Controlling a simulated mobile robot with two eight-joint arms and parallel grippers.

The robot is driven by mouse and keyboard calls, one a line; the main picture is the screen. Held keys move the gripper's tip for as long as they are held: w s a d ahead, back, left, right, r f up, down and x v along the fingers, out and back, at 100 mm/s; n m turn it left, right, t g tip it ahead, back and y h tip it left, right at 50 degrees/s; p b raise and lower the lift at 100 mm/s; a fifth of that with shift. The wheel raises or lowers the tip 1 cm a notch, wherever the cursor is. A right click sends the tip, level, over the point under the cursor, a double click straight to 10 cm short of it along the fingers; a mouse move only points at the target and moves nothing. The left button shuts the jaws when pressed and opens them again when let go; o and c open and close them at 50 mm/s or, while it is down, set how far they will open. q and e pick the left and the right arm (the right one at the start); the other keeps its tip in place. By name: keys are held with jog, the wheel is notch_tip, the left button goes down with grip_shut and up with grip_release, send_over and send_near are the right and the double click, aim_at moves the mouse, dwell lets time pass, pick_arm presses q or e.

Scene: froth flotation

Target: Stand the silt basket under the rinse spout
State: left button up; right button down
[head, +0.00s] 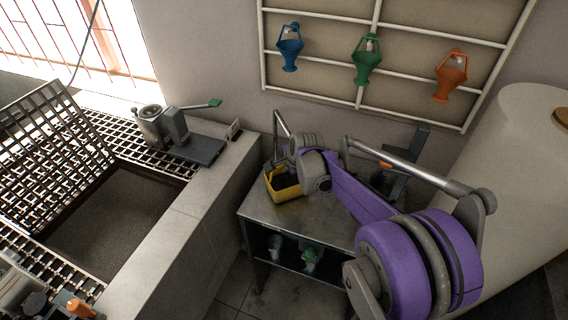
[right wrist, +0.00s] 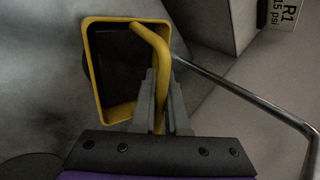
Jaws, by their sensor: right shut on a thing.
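The silt basket is a yellow open box with a dark inside. In the head view the basket (head: 287,193) is at the left back corner of the metal bench, upright; I cannot tell if it touches the top. My right gripper (right wrist: 160,82) is shut on the basket's yellow handle (right wrist: 157,50) in the right wrist view, with the basket rim (right wrist: 89,65) beyond the fingers. A thin bent metal pipe, apparently the rinse spout (head: 281,124), rises beside the basket; it also shows in the right wrist view (right wrist: 245,94). My left gripper is not in view.
The metal bench (head: 312,213) has bare top in front of the basket. Left of it are a concrete wall edge (head: 190,218) and an open grated pit. Blue, green and orange baskets hang on the back rack (head: 361,92). A large pale tank (head: 515,170) stands right.

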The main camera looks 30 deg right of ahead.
jog(key=shift+s+r, duration=0.25)
jog(key=shift+s, duration=0.25)
jog(key=shift+w+a+f, duration=0.15)
jog(key=shift+f, duration=0.05)
jog(key=c, duration=1.3)
grip_release()
jog(key=shift+w+f, duration=0.15)
jog(key=o, duration=0.4)
